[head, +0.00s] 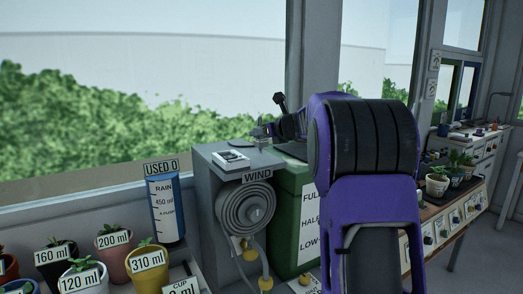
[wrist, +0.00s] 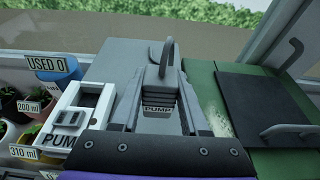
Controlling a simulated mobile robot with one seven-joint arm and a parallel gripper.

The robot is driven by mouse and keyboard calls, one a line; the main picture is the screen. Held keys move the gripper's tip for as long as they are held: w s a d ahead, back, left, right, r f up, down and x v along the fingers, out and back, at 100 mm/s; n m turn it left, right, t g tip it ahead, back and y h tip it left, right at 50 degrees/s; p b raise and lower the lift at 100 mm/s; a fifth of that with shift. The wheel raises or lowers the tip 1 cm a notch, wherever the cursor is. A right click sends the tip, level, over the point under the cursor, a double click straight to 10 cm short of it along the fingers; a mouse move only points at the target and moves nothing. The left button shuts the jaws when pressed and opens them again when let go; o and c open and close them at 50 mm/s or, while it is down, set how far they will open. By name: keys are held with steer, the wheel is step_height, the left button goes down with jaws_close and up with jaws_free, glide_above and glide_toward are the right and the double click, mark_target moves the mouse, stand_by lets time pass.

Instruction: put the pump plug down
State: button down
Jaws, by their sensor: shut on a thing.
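The pump plug (wrist: 157,98) is a grey ribbed block labelled PUMP, with a curved grey piece at its far end. My gripper (wrist: 160,88) has one finger on each side of it and is shut on it. In the head view my gripper (head: 262,132) is over the back right part of a grey cabinet (head: 205,185). I cannot tell whether the plug touches the cabinet top. A white socket unit (head: 231,157) lies on the cabinet top; in the wrist view this unit (wrist: 82,112) is left of my gripper, with its label partly hidden.
A green tank (wrist: 215,90) with a dark lid (wrist: 265,100) stands right of the cabinet. A blue USED container (head: 166,210) and several labelled pots stand to the left. A coiled hose (head: 246,207) hangs on the cabinet front. Bare cabinet top shows around the plug.

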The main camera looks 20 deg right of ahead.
mark_target(265, 143)
steer(key=shift+f+b, duration=0.5)
steer(key=shift+f, duration=1.35)
steer(key=shift+f, duration=0.1)
steer(key=shift+c, duration=2.1)
jaws_free()
steer(key=shift+s+d+r, duration=0.1)
steer(key=shift+s+r, duration=0.15)
steer(key=v, duration=1.1)
steer(key=shift+s, duration=0.25)
